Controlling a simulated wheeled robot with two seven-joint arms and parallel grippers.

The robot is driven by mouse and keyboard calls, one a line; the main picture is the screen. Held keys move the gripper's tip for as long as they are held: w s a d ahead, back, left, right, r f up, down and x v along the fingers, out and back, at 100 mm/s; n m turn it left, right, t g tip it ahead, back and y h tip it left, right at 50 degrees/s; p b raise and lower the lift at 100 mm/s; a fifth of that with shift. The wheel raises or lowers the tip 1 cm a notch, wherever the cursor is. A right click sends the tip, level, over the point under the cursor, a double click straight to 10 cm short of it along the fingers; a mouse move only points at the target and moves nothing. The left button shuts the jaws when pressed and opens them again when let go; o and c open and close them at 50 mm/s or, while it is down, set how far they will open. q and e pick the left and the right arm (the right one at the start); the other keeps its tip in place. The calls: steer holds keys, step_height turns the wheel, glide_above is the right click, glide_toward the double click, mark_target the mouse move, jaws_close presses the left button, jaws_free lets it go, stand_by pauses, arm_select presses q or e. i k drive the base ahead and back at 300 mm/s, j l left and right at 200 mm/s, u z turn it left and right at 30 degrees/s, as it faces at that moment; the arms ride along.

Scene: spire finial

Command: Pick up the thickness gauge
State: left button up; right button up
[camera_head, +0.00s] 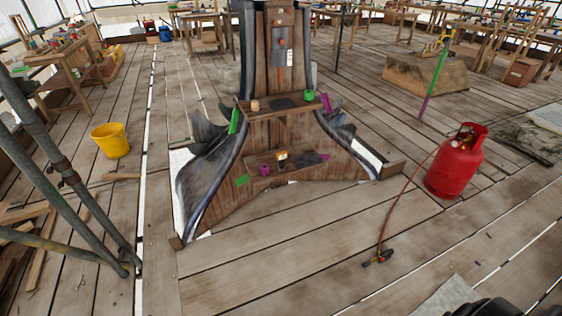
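I cannot pick out the thickness gauge for certain. Small items sit on a wooden spire structure (300,188) in the middle of the view. Its upper ledge carries a green cup (309,95), a tan cylinder (255,105) and a dark flat piece (284,103). Its lower ledge carries a purple cup (265,170), a small dark item with a pale and orange top (282,160) and a dark flat piece (306,159). They are too small to name surely. Neither gripper shows.
A red gas cylinder (457,163) stands at right, its hose running to a torch (378,258) on the plank floor. A yellow bucket (110,140) and metal scaffold poles (60,170) are at left. The floor before the structure is mostly clear. Workbenches stand behind.

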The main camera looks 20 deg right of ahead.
mark_target(280, 156)
steer(key=i+l, duration=0.5)
steer(key=i+l+z, duration=0.1)
steer(key=i+l, duration=0.35)
steer(key=i, duration=0.2)
steer(key=i+l, duration=0.45)
steer(key=i, duration=0.1)
